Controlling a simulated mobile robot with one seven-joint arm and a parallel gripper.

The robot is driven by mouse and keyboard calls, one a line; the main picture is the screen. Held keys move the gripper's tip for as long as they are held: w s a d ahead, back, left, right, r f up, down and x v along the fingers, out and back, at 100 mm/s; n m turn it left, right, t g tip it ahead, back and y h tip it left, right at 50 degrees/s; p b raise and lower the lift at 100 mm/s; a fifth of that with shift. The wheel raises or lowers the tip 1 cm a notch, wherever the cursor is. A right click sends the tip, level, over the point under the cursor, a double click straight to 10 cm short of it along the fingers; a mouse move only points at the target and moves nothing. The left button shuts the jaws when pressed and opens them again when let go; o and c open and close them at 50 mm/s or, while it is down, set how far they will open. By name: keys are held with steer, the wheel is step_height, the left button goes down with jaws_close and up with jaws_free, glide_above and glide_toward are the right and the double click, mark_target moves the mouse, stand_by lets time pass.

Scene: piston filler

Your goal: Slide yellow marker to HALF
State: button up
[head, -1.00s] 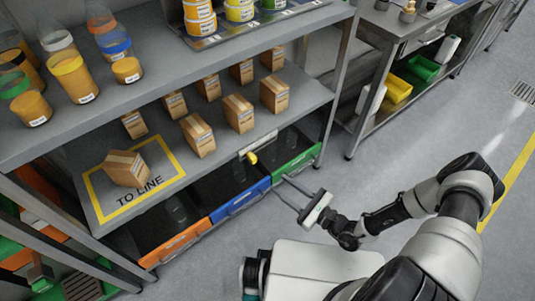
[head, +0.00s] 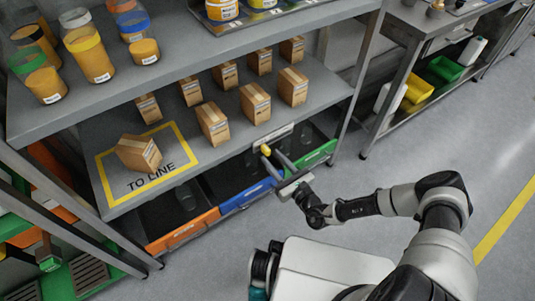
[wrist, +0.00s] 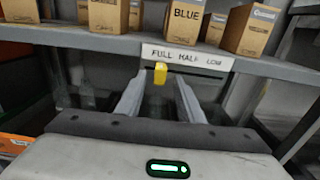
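The yellow marker (wrist: 160,73) sits on the shelf's front edge, just under the white label strip (wrist: 188,57) reading FULL, HALF, LOW. In the wrist view it is below and left of HALF, between FULL and HALF. In the head view the marker (head: 265,150) is at the tips of my gripper (head: 274,156). My gripper also shows in the wrist view (wrist: 158,90), with its two fingers apart, one on each side of the marker. Whether a finger touches the marker cannot be told.
Several cardboard boxes (head: 213,123) stand on the shelf above the strip. Orange (head: 183,231), blue (head: 247,195) and green (head: 318,154) fronted bins are below. A metal upright (head: 357,80) stands right of the gripper. Floor to the right is clear.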

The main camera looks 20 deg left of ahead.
mark_target(269, 154)
steer(key=shift+b+x, duration=0.35)
steer(key=shift+x, duration=1.7)
jaws_close()
